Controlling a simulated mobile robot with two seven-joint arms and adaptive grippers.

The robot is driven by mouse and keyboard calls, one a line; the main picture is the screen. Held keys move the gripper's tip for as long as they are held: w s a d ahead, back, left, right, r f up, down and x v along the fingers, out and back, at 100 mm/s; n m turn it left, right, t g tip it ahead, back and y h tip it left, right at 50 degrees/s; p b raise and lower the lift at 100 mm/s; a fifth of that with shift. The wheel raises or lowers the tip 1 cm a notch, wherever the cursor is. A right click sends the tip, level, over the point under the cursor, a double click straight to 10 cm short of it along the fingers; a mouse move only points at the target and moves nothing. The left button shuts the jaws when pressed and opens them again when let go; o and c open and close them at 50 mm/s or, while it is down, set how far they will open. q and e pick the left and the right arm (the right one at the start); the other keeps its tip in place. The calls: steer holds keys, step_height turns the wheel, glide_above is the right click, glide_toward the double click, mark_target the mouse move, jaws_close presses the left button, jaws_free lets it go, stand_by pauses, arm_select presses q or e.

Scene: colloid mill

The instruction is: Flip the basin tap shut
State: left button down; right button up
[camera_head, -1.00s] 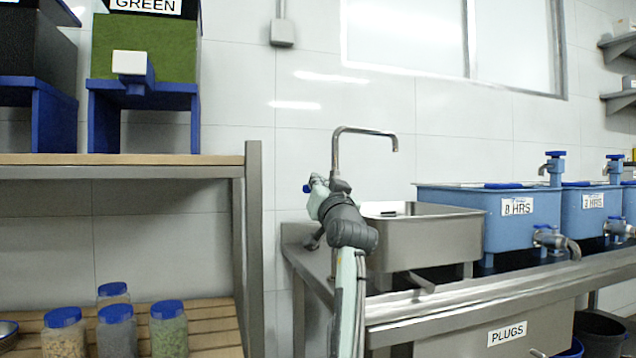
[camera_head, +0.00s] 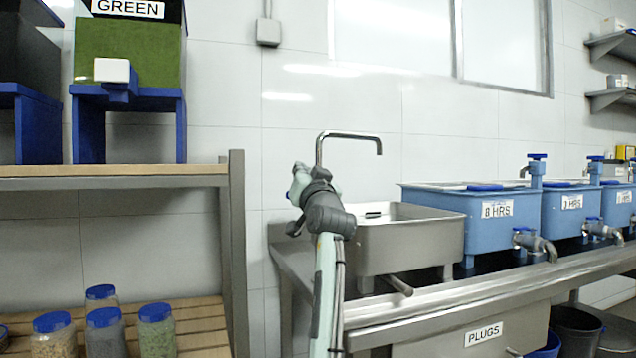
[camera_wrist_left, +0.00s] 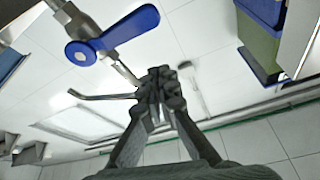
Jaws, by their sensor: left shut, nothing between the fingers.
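A steel basin (camera_head: 410,248) stands on the metal counter, with a bent spout (camera_head: 350,135) rising behind its left side. In the left wrist view, the basin tap has a blue lever (camera_wrist_left: 127,30) on a round blue hub, fixed to a metal body. The lever points up and right in that view. My left gripper (camera_wrist_left: 158,78) is shut and empty. It appears below and right of the lever, seemingly apart from it, though depth is unclear. In the head view, my own arm hides the tap lever and most of this gripper. My right gripper is not in view.
Blue tubs (camera_head: 500,220) with small taps line the counter right of the basin. A metal drain handle (camera_head: 397,284) projects below the basin. A wooden shelf rack (camera_head: 110,171) stands left, with lidded jars (camera_head: 156,328) on its lower level. White wall is behind.

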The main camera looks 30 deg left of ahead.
arm_select(q)
steer(key=b+v, duration=0.1)
steer(key=v, duration=0.9)
steer(key=shift+w+d, duration=0.2)
steer(key=shift+d, duration=0.05)
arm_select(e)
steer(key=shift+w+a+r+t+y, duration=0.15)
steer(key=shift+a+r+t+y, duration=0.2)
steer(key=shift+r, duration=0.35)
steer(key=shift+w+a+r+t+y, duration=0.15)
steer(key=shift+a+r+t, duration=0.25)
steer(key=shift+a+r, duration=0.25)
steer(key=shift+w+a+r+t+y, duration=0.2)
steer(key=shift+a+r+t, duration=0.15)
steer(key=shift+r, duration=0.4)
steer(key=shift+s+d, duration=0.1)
